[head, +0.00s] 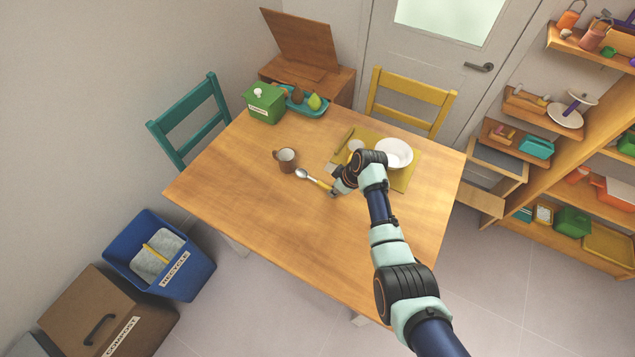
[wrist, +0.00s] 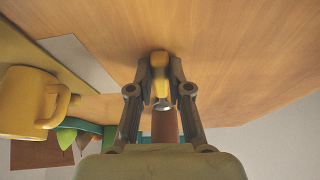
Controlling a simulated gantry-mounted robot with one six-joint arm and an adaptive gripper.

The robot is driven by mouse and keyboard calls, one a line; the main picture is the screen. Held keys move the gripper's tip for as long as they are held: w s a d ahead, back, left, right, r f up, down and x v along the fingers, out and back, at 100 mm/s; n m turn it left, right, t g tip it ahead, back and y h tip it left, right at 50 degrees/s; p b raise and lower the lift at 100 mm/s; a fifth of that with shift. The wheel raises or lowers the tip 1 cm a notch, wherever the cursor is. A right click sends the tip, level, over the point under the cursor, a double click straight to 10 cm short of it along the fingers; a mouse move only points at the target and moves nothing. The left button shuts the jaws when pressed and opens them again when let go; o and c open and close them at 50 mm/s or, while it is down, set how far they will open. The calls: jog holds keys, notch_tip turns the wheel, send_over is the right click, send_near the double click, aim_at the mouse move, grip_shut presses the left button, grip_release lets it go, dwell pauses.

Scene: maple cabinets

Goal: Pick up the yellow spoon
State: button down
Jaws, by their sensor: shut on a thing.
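The yellow spoon (head: 319,183) has a yellow handle and a silver bowl. In the head view its bowl points left towards the brown mug. My gripper (head: 337,190) is at the handle's right end. In the wrist view my gripper (wrist: 160,78) is shut on the yellow handle of the spoon (wrist: 159,72), one finger on each side. The metal part of the spoon shows beyond the handle there. I cannot tell whether the spoon touches the table or hangs just above it.
On the wooden table (head: 240,190) a brown mug (head: 285,159) stands left of the spoon. A green box (head: 265,103) and teal tray (head: 308,109) stand behind. The front left is clear.

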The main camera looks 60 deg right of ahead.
notch_tip(320, 180, up, 23)
jog(key=p, duration=0.5)
dwell(0.7)
